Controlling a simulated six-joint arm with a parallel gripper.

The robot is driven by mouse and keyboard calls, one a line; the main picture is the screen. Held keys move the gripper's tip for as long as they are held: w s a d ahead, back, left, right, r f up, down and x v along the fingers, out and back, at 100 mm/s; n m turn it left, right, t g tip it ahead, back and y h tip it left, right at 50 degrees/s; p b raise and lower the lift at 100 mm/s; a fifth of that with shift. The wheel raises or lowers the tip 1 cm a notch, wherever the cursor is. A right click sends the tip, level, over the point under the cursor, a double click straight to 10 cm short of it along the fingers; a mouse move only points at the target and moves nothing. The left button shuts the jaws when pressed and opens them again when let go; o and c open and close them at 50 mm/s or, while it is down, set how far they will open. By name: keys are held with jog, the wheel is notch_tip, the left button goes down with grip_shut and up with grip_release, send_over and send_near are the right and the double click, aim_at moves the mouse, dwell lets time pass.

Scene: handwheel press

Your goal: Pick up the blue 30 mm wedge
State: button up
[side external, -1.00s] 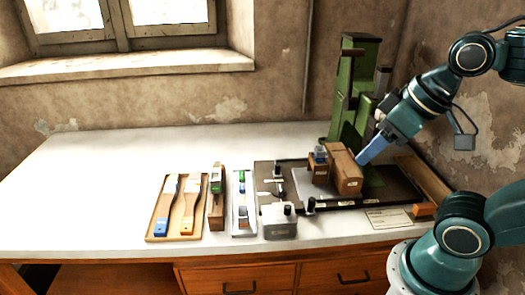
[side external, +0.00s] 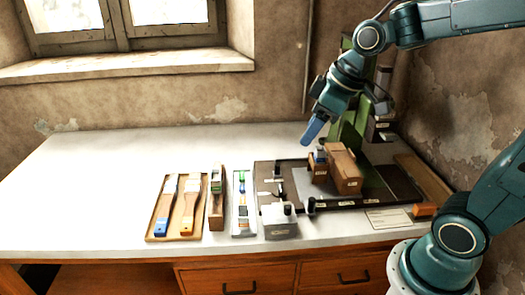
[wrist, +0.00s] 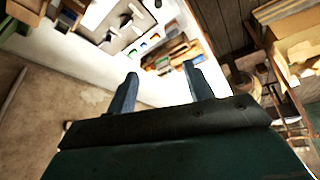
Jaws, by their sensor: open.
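I cannot tell which blue piece is the 30 mm wedge. A long wooden piece with a blue end (side external: 166,228) lies in a shallow wooden tray (side external: 151,236) at the left. Small blue pieces (side external: 243,212) sit among other colours in a narrow pale tray (side external: 237,230). Another small blue piece (side external: 320,156) shows on a brown block at the press. My gripper (side external: 309,138) is above the table, just behind and above that block, touching nothing visible. In the wrist view my gripper's fingers (wrist: 158,82) are apart with nothing between them.
The green press (side external: 350,130) stands at the back right, close behind my gripper. Brown blocks (side external: 343,170) rest on its dark base plate (side external: 380,190). A wooden rack (side external: 216,205) stands between the trays. The white tabletop (side external: 90,190) is clear at the left.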

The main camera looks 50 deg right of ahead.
jog(key=w+d+f+n+y, duration=0.1)
jog(key=w+d+f, duration=0.3)
jog(key=w+f, duration=0.5)
jog(key=w+d+f+n+y, duration=0.2)
jog(key=w+d+f+n, duration=0.2)
jog(key=w+f, duration=0.5)
jog(key=shift+w, duration=0.15)
send_over(243, 187)
jog(key=s+d, duration=0.2)
jog(key=shift+s+d+f, duration=0.1)
jog(key=shift+f, duration=1.7)
jog(key=shift+s+d+f, duration=0.1)
jog(key=shift+f, duration=1.65)
jog(key=shift+a+f, duration=0.1)
jog(key=shift+x, duration=2.5)
jog(key=shift+s, duration=0.1)
